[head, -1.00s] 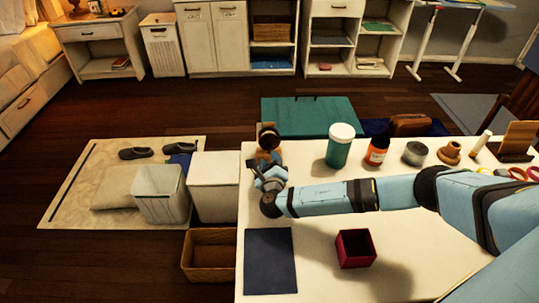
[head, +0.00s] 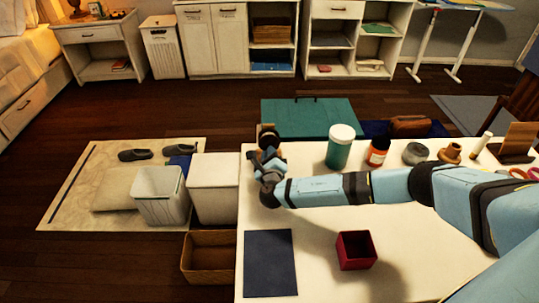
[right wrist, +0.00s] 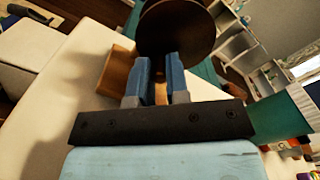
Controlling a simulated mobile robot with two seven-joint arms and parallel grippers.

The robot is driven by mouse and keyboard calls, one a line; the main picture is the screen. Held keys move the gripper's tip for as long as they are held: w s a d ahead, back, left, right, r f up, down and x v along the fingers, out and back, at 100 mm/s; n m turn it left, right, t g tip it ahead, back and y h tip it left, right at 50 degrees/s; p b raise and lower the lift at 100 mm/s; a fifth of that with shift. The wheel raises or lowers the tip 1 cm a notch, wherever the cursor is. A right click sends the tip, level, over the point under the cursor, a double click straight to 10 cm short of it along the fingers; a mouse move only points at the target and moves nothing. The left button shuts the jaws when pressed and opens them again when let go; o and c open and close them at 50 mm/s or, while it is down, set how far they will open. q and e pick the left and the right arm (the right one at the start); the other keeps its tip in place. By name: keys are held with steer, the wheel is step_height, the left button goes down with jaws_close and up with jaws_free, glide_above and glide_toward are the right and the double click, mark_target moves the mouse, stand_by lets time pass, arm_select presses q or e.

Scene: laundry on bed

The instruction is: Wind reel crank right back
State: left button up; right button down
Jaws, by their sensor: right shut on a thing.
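The reel stands at the table's back left corner, with a dark round disc (head: 268,137) on a wooden base. In the right wrist view the dark disc (right wrist: 177,30) fills the top middle, just beyond the fingertips, and a wooden block (right wrist: 118,70) shows left of the fingers. My right gripper (head: 268,163) is at the near side of the reel. Its two blue fingers (right wrist: 160,75) are shut on a narrow tan piece (right wrist: 160,93), which seems to be the crank's handle. The rest of the crank is hidden. My left gripper is not in view.
A green jar (head: 341,150), an orange bottle (head: 377,155) and a grey tin (head: 415,154) stand right of the reel, behind my arm. A dark blue mat (head: 270,265) and a red box (head: 356,250) lie nearer. A white bin (head: 214,185) stands left of the table.

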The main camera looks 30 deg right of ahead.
steer(key=shift+m, duration=0.3)
steer(key=shift+a, duration=0.1)
steer(key=shift+w+a+m+p, duration=0.1)
steer(key=shift+a+m+p, duration=0.15)
steer(key=shift+m, duration=0.95)
steer(key=m, duration=0.3)
steer(key=shift+w+a+r+m, duration=0.15)
steer(key=shift+a+m, duration=0.1)
steer(key=shift+m, duration=0.05)
steer(key=shift+m, duration=0.3)
steer(key=c, duration=1.1)
jaws_free()
steer(key=shift+r, duration=0.1)
